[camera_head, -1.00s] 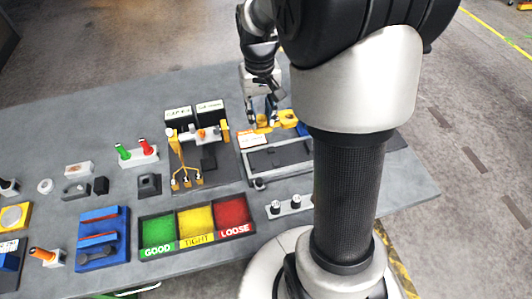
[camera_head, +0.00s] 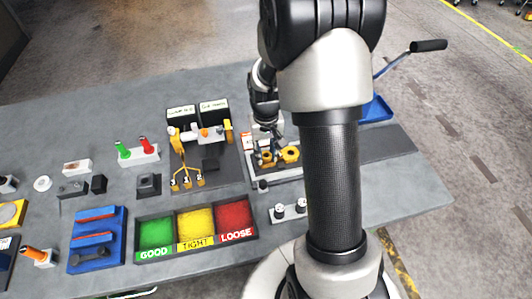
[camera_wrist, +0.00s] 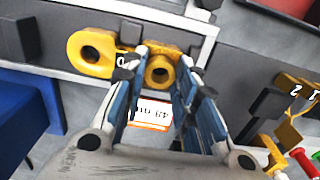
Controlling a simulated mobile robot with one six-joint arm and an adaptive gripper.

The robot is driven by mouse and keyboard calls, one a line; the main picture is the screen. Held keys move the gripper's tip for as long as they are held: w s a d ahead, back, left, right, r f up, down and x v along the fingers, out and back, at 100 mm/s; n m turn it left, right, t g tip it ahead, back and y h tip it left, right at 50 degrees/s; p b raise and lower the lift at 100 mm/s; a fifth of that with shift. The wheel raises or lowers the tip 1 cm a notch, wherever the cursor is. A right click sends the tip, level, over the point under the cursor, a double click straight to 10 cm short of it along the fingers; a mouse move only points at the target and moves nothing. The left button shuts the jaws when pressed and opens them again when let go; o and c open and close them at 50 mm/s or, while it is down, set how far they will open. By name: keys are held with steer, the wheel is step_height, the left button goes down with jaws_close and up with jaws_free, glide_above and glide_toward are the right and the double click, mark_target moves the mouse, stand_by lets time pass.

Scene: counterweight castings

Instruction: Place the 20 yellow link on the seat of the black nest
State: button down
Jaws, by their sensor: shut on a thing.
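The yellow link (camera_head: 290,154) has two ringed ends and a dark mark on its middle. It also shows in the wrist view (camera_wrist: 92,48), above a grey-edged dark surface. My gripper (camera_wrist: 157,78) is shut on its smaller end, with a blue-padded finger on each side. In the head view my gripper (camera_head: 272,140) is partly hidden by my arm. A small black block with a recess (camera_head: 149,184) stands left of the link; I cannot tell if it is the nest. Whether the link touches the surface below is unclear.
A white label with an orange edge (camera_wrist: 150,113) shows between my fingers. A green, yellow and red bin (camera_head: 197,224) is in front.

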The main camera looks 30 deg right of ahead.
steer(key=shift+f, duration=0.15)
steer(key=c, duration=1.3)
jaws_free()
steer(key=s+a+r+t+p, duration=0.1)
steer(key=s+a+r+p, duration=0.1)
steer(key=r, duration=0.7)
steer(key=s+a+r+p, duration=0.1)
steer(key=a+r, duration=0.1)
steer(key=r, duration=0.8)
steer(key=s+a+r+n+t, duration=0.1)
steer(key=s+a+r, duration=0.1)
steer(key=s, duration=0.3)
steer(key=s+a+r+n+t, duration=0.1)
steer(key=s+a+r, duration=0.2)
steer(key=s, duration=0.3)
steer(key=s+a+r+n+t, duration=0.1)
steer(key=s+a+r, duration=0.1)
steer(key=s, duration=0.3)
steer(key=shift+s+a+r, duration=0.2)
steer(key=shift+s+a, duration=0.15)
steer(key=shift+a, duration=0.35)
